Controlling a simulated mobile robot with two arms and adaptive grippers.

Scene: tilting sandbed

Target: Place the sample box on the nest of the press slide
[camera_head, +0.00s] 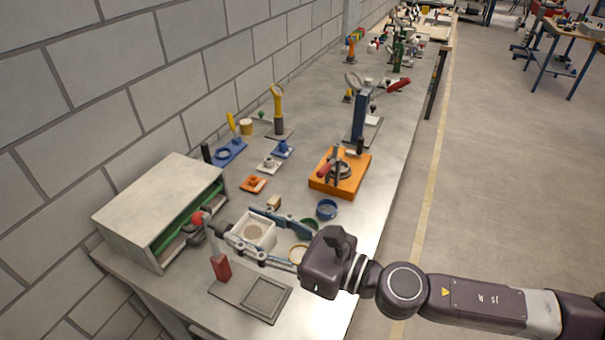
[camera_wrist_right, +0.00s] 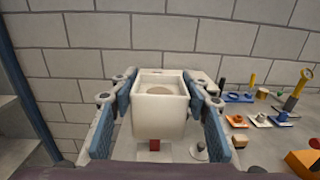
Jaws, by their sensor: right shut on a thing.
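The sample box (camera_head: 263,228) is a white, open-topped cube with a round tan patch inside. My right gripper (camera_head: 241,229) is shut on it, one blue-padded finger on each side. In the right wrist view the box (camera_wrist_right: 158,118) sits upright between the fingers (camera_wrist_right: 159,88). It appears raised above the bench. A flat grey plate with a square recessed frame (camera_head: 288,292) and an upright red block (camera_head: 221,267) lies at the near end of the bench, below the box in the picture; I take it for the press slide and nest. My left gripper is not in view.
A pale housing (camera_head: 155,190) with a green-edged side opening stands at left, with a red knob (camera_head: 197,218) close to the gripper's fingertips. A block wall (camera_head: 120,90) runs along the left.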

